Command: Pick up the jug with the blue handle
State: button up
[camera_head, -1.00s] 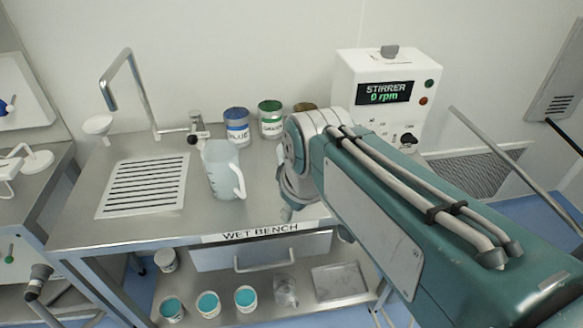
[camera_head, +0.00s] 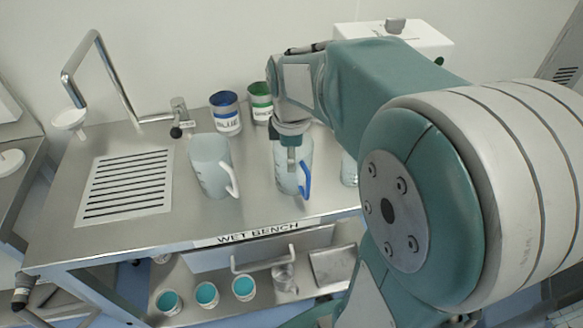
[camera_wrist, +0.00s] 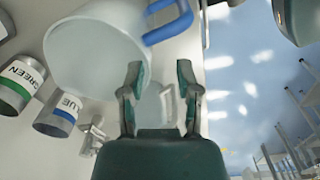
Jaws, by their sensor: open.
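The jug with the blue handle (camera_head: 285,180) stands on the wet bench, a translucent pale jug whose blue handle (camera_head: 306,176) faces right. My gripper (camera_head: 291,158) is just above and in front of it in the head view and hides part of its upper body. In the wrist view my gripper (camera_wrist: 160,80) is open with nothing between its fingers. The jug (camera_wrist: 95,50) fills the upper left there, and its blue handle (camera_wrist: 170,25) shows beyond the fingertips. I cannot tell whether a finger touches the jug.
A similar jug with a white handle (camera_head: 212,165) stands to the left. A BLUE can (camera_head: 226,118) and a GREEN can (camera_head: 260,104) stand behind. A drain grille (camera_head: 125,183) and a tap (camera_head: 178,117) are on the left. Cups of teal liquid (camera_head: 207,294) are on the lower shelf.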

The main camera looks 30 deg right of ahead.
aim_at(293, 176)
jog(key=f, duration=0.3)
jog(key=d+f, duration=0.1)
jog(key=shift+w+d+f, duration=0.1)
jog(key=shift+w+f, duration=0.2)
jog(key=shift+w, duration=0.05)
jog(key=shift+f, duration=0.4)
jog(key=shift+a, duration=0.2)
grip_shut()
